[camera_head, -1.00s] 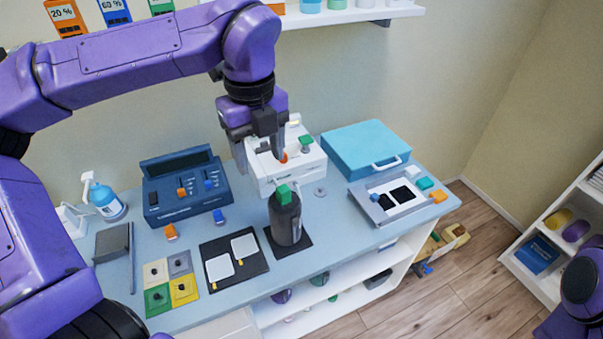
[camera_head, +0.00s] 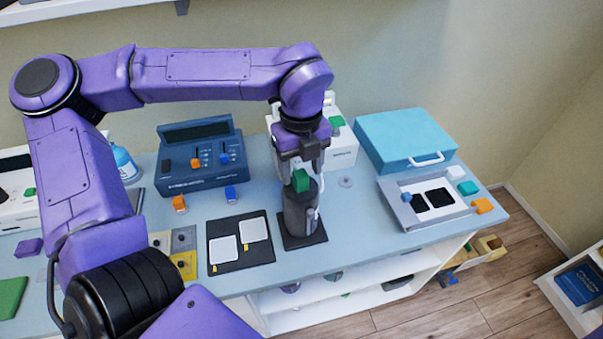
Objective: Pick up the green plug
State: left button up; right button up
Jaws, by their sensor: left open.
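A green plug (camera_head: 301,181) sits on top of the dark grey bottle (camera_head: 299,216), which stands upright on a black square mat (camera_head: 318,233). My left gripper (camera_head: 302,170) points down directly above the bottle, with its open fingers around or just beside the green plug. I cannot tell whether they touch it. Another green block (camera_head: 336,122) is on the white device (camera_head: 343,148) behind my gripper, and a teal-green block (camera_head: 467,187) lies by the tray on the right. My right gripper is not in view.
A black mat with white pads (camera_head: 240,262) lies left of the bottle. A teal case (camera_head: 404,137) and grey tray (camera_head: 405,222) are at right.

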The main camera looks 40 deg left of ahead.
pick_arm(q)
jog(key=shift+a+f, duration=0.1)
jog(key=shift+f, duration=1.15)
jog(key=c, duration=0.8)
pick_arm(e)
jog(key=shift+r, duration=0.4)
